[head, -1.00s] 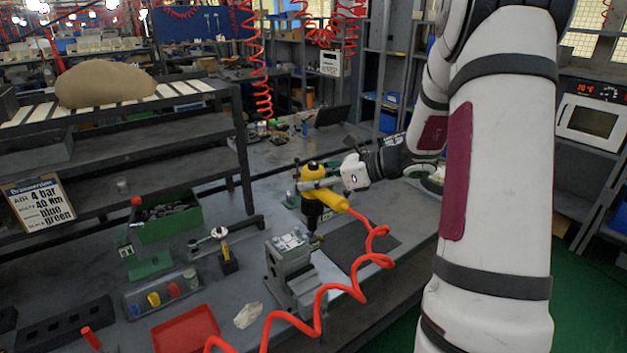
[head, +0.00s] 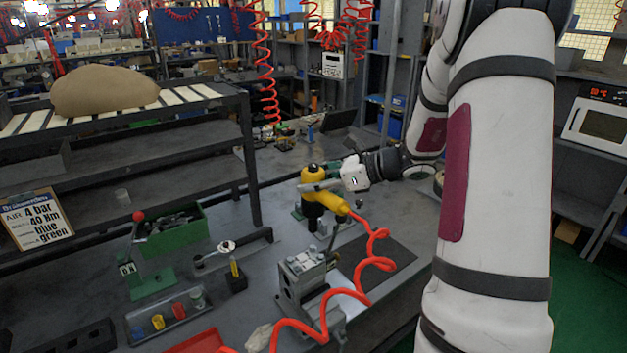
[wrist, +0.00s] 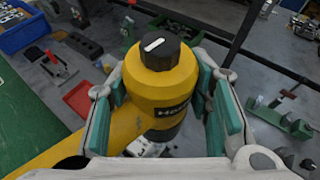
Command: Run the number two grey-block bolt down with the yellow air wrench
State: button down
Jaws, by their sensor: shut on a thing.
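The yellow air wrench (head: 335,203) with a black top hangs upright in my gripper (head: 326,186), its red coiled hose trailing forward. In the wrist view the teal-padded jaws (wrist: 165,100) clasp both sides of the wrench's yellow body (wrist: 165,88). The grey block (head: 303,282) stands on the bench in front of the wrench and lower in the head view, with fittings on top. The wrench's nose is over the bench behind the block, by small parts; I cannot tell whether it touches anything. I cannot make out bolt numbers.
A green bin (head: 170,232), a tray of coloured pieces (head: 168,318), a red tray (head: 205,342) and a small black stand (head: 236,280) lie to the left. A sign (head: 37,218) reads 4 bar, 40 Nm, blue, green. A dark mat (head: 385,262) is right of the block.

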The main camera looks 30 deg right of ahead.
aim_at(314, 204)
jog(key=shift+w+f+b, duration=0.1)
jog(key=shift+f+b, duration=0.6)
jog(key=shift+f, duration=1.5)
jog(key=shift+f+b, duration=0.55)
jog(key=shift+f, duration=0.9)
dwell(3.9)
jog(key=shift+r, duration=0.2)
